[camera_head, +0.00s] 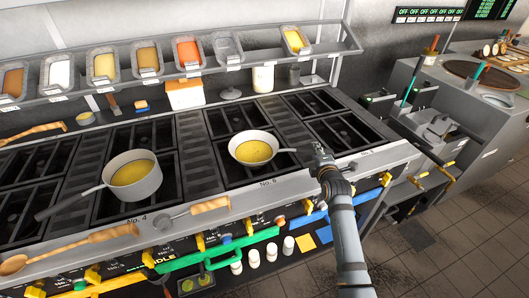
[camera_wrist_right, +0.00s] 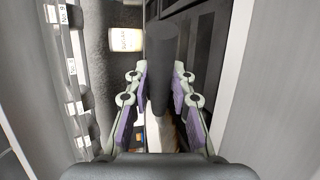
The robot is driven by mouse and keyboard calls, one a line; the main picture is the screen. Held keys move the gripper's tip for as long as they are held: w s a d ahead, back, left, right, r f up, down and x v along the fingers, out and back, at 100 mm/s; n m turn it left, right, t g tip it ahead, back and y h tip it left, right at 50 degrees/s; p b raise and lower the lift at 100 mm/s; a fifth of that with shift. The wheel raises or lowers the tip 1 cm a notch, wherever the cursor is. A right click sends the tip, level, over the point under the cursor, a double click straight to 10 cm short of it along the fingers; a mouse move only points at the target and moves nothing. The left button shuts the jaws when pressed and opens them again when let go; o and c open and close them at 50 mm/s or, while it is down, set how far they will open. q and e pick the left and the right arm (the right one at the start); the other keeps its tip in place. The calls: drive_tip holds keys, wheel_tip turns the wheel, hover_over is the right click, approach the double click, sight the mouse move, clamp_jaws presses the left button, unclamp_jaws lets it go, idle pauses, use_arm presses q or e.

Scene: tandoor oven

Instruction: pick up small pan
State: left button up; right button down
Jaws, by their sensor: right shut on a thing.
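The small pan (camera_head: 255,148) is light grey with yellow contents. It is at the No. 6 burner in the head view, with its handle pointing right toward my right gripper (camera_head: 322,158). I cannot tell whether its base touches the grate. In the right wrist view, the dark handle (camera_wrist_right: 160,75) lies between the purple-padded fingers of my right gripper (camera_wrist_right: 160,88), which is shut on it. The gripper hides the handle's end in the head view. My left gripper is not in view.
A larger pot (camera_head: 134,174) with yellow contents sits on the left burners, its dark handle pointing front-left. Wooden utensils (camera_head: 105,235) lie along the stove's front edge. A rack with several food trays (camera_head: 148,58) runs above the back. The burners behind the gripper (camera_head: 312,103) are clear.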

drive_tip(key=shift+r, duration=0.1)
idle(0.3)
drive_tip(key=shift+r, duration=0.1)
drive_tip(key=shift+r, duration=0.25)
wheel_tip(320, 180, up, 3)
drive_tip(key=shift+f+b, duration=0.15)
drive_tip(key=shift+b, duration=0.35)
drive_tip(key=s+d+r+b, duration=0.1)
drive_tip(key=s+d+r, duration=0.2)
drive_tip(key=s+r, duration=0.6)
drive_tip(key=v, duration=0.4)
drive_tip(key=shift+s+d, duration=0.2)
drive_tip(key=shift+s, duration=0.1)
drive_tip(key=shift+f, duration=0.1)
